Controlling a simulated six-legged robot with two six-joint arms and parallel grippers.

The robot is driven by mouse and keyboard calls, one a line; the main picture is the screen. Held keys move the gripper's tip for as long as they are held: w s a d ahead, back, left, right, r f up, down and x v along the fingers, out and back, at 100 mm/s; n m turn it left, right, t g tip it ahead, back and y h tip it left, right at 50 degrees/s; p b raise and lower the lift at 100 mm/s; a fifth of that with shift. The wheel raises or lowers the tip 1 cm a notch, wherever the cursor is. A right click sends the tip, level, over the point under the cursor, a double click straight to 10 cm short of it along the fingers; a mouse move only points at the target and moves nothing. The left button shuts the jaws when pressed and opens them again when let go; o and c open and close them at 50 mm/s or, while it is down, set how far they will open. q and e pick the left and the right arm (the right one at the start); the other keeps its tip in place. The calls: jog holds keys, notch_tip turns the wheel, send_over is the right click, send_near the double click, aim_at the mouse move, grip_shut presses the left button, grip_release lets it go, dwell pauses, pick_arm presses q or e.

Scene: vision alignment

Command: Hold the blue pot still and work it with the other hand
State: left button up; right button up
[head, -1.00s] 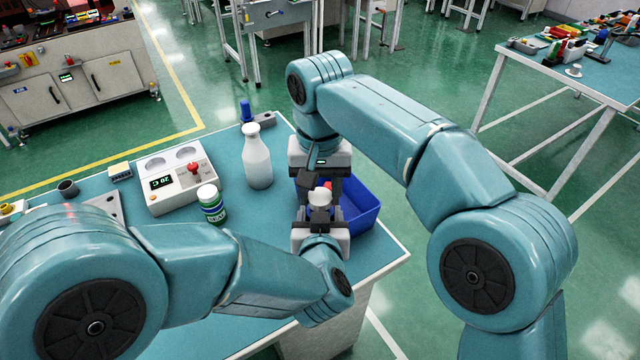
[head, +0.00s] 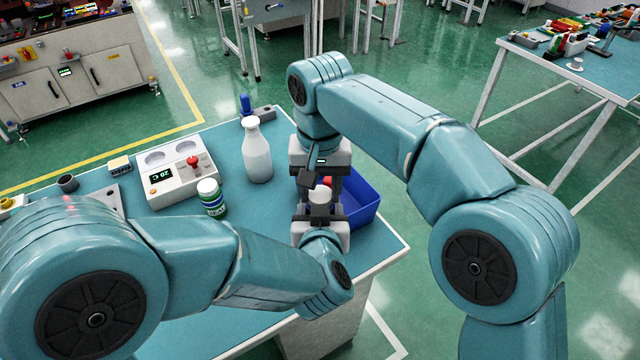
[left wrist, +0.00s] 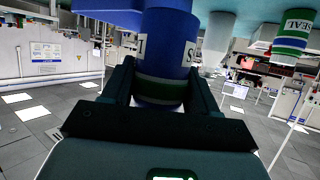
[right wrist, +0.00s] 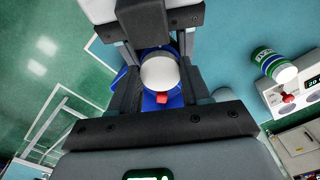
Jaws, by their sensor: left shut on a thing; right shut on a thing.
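The blue pot (left wrist: 160,62) stands between the fingers of my left gripper (left wrist: 162,88), which is shut on it. The pot has a white label, with letters showing on two separate patches, and a dark green band. In the head view my left gripper (head: 320,214) comes in from the front. The pot's white lid (right wrist: 160,72) shows between the fingers of my right gripper (right wrist: 157,82), which is shut on it from the far side. In the head view the lid (head: 320,196) sits between both grippers, and the pot's body is mostly hidden.
A blue bin (head: 361,208) stands right behind the grippers. A white bottle (head: 257,160), a green-and-white pot (head: 212,203) and a white device with a red knob (head: 170,182) stand to the left. A blue-topped piece (head: 247,107) is farther back. The table's front right is clear.

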jog(key=shift+f, duration=0.2)
jog(key=m, duration=0.6)
jog(key=shift+m, duration=0.4)
jog(key=o, duration=1)
jog(key=shift+r, duration=2.25)
jog(key=shift+c, duration=0.3)
